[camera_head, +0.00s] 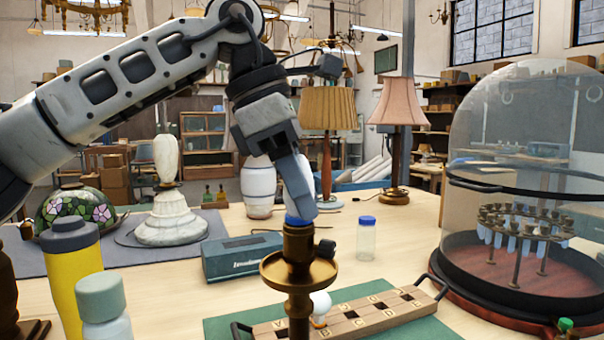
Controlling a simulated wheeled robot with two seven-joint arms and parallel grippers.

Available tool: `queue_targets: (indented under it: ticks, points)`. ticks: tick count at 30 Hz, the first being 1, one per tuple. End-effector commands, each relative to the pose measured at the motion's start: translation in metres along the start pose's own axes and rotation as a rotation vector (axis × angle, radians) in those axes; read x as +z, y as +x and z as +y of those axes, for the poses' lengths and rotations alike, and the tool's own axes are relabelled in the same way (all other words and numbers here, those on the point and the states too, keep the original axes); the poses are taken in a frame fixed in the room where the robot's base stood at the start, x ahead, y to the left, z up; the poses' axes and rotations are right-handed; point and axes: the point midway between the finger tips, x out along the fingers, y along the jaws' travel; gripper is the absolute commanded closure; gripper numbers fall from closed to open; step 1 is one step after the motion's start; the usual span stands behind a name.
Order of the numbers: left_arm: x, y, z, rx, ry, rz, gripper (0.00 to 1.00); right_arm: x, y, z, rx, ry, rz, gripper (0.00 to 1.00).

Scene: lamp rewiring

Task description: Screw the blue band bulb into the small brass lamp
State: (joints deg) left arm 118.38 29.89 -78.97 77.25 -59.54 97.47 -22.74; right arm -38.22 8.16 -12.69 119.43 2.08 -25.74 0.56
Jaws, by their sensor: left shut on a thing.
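The small brass lamp (297,272) stands upright in the middle foreground, with a round drip dish below its socket. My left gripper (300,204) reaches down from above and is shut on the blue band bulb (295,221). Only a strip of the bulb's blue band shows, right at the top of the brass socket; the fingers hide the rest. The bulb appears to be at or in the socket mouth, but how deep it sits I cannot tell. My right gripper is not in view.
Behind the lamp, a lettered wooden rack (378,318) holds a white bulb (320,304). A dark teal box (240,256) and a blue-capped jar (366,240) stand farther back. A yellow bottle (78,285) is at left, a glass dome (520,150) at right.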

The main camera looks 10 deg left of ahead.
Motion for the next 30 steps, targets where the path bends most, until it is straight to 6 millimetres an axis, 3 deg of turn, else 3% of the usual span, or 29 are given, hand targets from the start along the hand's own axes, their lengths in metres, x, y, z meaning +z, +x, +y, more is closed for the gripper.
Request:
queue_targets:
  ticks: [1,6,11,22,24,30]
  points:
    - [0.003,-0.006,-0.001,-0.055,0.076,0.015,0.99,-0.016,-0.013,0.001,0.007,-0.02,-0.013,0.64]
    - [0.003,-0.006,-0.003,-0.163,0.335,0.015,0.99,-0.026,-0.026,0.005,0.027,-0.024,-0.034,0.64]
    - [0.0,-0.002,-0.003,-0.219,0.482,0.014,0.99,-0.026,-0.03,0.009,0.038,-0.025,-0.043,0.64]
    - [0.0,-0.002,-0.003,-0.234,0.528,0.012,0.99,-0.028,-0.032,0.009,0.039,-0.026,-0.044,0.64]
    - [0.002,-0.005,-0.003,-0.268,0.603,0.01,0.99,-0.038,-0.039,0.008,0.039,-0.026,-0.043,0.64]
    - [-0.001,0.001,-0.004,-0.411,0.943,0.005,0.99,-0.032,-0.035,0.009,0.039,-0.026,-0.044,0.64]
